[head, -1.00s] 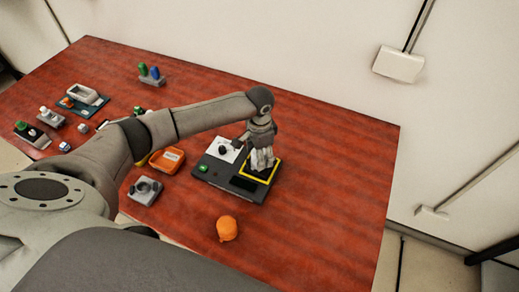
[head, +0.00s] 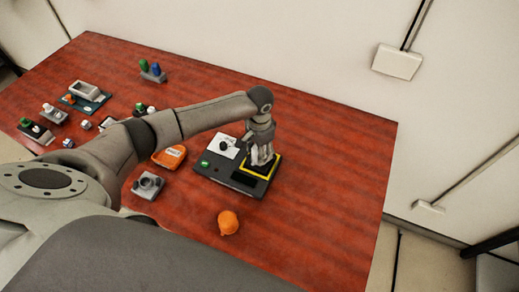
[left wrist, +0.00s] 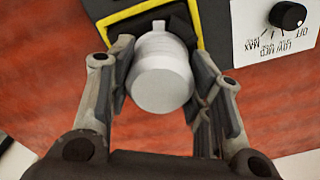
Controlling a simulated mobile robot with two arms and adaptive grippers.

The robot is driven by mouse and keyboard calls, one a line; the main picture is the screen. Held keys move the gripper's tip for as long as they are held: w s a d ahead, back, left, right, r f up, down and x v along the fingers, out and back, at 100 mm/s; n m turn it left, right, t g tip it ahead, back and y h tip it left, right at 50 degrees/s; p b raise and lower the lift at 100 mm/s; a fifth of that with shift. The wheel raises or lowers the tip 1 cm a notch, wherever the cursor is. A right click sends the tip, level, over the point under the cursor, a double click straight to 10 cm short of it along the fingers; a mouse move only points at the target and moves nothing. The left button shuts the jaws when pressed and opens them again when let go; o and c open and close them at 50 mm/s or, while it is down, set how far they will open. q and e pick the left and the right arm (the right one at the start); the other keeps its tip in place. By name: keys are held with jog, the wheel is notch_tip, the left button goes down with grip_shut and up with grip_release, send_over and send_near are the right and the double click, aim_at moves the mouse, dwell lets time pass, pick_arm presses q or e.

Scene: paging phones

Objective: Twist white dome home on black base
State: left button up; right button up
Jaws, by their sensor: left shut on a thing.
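The white dome (left wrist: 160,78) stands between the fingers of my left gripper (left wrist: 162,92) in the left wrist view, its pale round end toward the camera. The fingers are shut on its sides. It sits over a black base (left wrist: 182,20) inside a yellow square frame (left wrist: 199,30). The dome hides most of the base, so I cannot tell how the two are seated. In the head view my left gripper (head: 262,156) points down over the yellow-framed pad (head: 272,173) on a dark device (head: 213,176). My right gripper is not in view.
The device carries a white dial plate with a black knob (head: 227,146) and a green button (head: 205,164). An orange object (head: 228,222), an orange tray (head: 169,157) and a grey block (head: 148,186) lie nearby. The table's right side is clear.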

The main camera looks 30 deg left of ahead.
pick_arm(q)
jog(key=shift+m, duration=1.2)
jog(key=shift+p, duration=0.3)
jog(key=shift+m, duration=1.2)
jog(key=shift+m, duration=1.2)
jog(key=shift+m+p, duration=0.35)
jog(key=shift+m, duration=0.75)
jog(key=o, duration=1.3)
